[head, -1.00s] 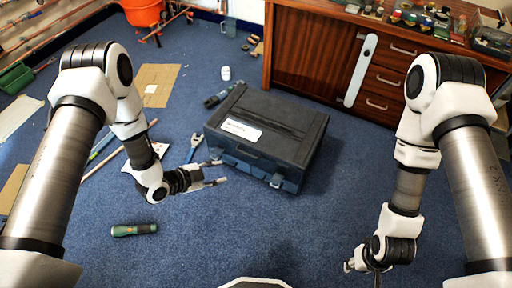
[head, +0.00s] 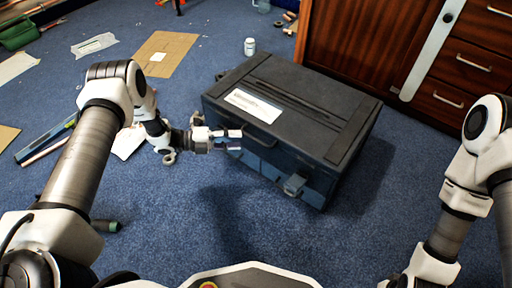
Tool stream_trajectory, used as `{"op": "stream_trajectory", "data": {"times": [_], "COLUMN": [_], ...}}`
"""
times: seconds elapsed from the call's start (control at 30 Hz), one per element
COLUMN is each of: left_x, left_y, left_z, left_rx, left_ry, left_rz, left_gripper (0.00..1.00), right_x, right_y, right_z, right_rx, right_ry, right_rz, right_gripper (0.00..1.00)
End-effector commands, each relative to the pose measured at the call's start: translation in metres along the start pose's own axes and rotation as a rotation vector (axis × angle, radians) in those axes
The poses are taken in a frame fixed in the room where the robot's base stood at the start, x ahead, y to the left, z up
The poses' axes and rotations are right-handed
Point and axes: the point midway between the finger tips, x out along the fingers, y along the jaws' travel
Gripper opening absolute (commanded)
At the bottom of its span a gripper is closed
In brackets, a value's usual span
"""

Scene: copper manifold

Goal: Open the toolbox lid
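The toolbox (head: 265,125) is a dark grey-black case with a white label on its lid, standing on the blue carpet in the middle of the head view. Its lid (head: 310,100) is closed. A latch (head: 294,185) shows at the right of its front face. My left gripper (head: 236,140) is at the left part of the toolbox's front, beside the handle area, with its two fingers apart and nothing seen between them. Whether the fingers touch the box I cannot tell. My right arm comes in at the right edge, and its gripper is out of the picture.
A wooden cabinet (head: 365,45) with drawers stands close behind the toolbox on the right. The carpet in front of the toolbox is clear.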

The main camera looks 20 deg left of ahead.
Motion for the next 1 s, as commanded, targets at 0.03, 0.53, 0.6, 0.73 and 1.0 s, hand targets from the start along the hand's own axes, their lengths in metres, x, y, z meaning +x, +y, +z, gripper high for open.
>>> {"op": "stream_trajectory", "data": {"times": [0.03, 0.53, 0.6, 0.73, 1.0], "left_x": [0.009, 0.069, 0.069, 0.069, 0.068], "left_y": [0.001, -0.002, -0.002, -0.002, -0.003], "left_z": [0.0, -0.001, -0.001, -0.001, -0.001], "left_rx": [0.001, -0.002, -0.002, -0.002, -0.002], "left_ry": [0.004, 0.0, 0.0, 0.0, 0.0], "left_rz": [0.0, 0.0, 0.0, 0.0, 0.001], "left_gripper": [0.39, 0.39, 0.39, 0.07, 0.0], "right_x": [0.005, 0.03, 0.03, 0.03, 0.029], "right_y": [0.0, 0.001, 0.001, 0.001, 0.001], "right_z": [-0.001, -0.002, -0.002, -0.002, -0.002], "right_rx": [0.001, 0.007, 0.007, 0.007, 0.007], "right_ry": [0.001, 0.005, 0.005, 0.005, 0.005], "right_rz": [0.0, 0.001, 0.001, 0.001, 0.001], "right_gripper": [0.4, 0.4, 0.4, 0.4, 0.4]}}
